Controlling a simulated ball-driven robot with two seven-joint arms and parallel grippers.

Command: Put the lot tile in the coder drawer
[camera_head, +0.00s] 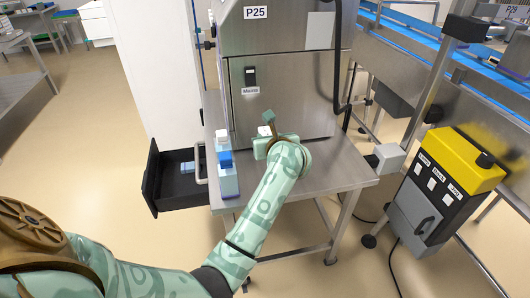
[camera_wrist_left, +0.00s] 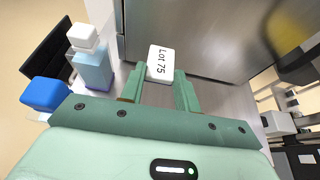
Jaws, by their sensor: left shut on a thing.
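The lot tile (camera_wrist_left: 161,62) is a small white tile marked "Lot 75". My left gripper (camera_wrist_left: 160,88) is shut on it, with the tile between its fingertips. My right gripper is not in view.
The steel machine front (camera_head: 290,90) rises behind the gripper. The tabletop (camera_head: 335,170) is clear on the right. A yellow-topped control box (camera_head: 462,160) stands farther right.

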